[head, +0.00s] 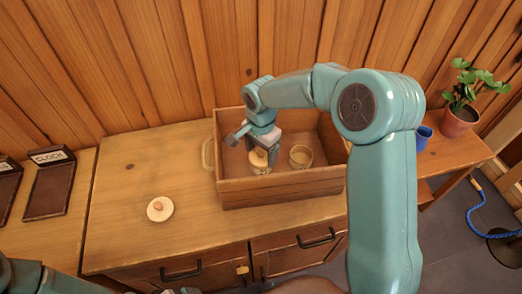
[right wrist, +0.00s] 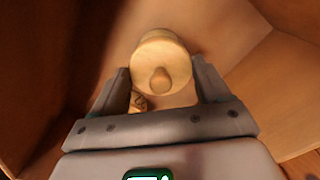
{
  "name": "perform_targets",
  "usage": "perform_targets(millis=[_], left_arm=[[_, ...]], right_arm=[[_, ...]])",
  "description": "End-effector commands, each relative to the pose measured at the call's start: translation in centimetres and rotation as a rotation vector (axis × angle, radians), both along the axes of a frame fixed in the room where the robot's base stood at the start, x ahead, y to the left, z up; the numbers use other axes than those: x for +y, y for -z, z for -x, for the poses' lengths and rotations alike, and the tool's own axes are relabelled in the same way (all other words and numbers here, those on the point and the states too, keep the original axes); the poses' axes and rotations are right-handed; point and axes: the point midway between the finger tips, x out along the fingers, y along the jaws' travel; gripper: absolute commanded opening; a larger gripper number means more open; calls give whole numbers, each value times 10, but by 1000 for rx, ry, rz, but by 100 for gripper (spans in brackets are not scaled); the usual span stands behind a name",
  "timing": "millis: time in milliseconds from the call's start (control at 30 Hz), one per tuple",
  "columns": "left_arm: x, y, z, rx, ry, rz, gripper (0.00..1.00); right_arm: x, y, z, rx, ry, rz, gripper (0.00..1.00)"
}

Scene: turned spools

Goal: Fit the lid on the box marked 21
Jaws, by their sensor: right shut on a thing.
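My right gripper (head: 260,150) reaches down into a wooden crate (head: 270,194) and is shut on a pale round lid with a knob (right wrist: 160,50). In the head view the lid (head: 258,157) is at the top of a small round box (head: 261,171); I cannot tell whether it is seated. Part of a dark marking shows on a pale surface (right wrist: 138,102) below the lid in the right wrist view, but I cannot read it. A second round box (head: 300,157) stands open to the right. Another knobbed lid (head: 160,208) lies on the worktop.
The crate's walls surround my right gripper closely. The worktop (head: 125,180) is mostly clear left of the crate. A dark tray labelled CLOCK (head: 50,185) lies at far left. A potted plant (head: 460,118) and a blue cup (head: 422,138) stand on the right.

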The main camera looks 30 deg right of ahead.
Motion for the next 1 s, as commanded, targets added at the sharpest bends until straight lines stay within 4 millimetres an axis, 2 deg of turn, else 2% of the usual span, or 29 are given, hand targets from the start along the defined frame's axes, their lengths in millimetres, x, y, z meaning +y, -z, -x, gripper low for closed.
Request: perform_targets(millis=[367, 400, 433, 467, 1000], left_arm=[[0, 2, 0, 0, 0, 0, 98], [0, 2, 0, 0, 0, 0, 98], [0, 2, 0, 0, 0, 0, 98], [0, 2, 0, 0, 0, 0, 98], [0, 2, 0, 0, 0, 0, 98]], right_arm=[[0, 1, 0, 0, 0, 0, 47], [0, 1, 0, 0, 0, 0, 86], [0, 1, 0, -1, 0, 0, 95], [0, 1, 0, 0, 0, 0, 100], [0, 1, 0, 0, 0, 0, 100]])
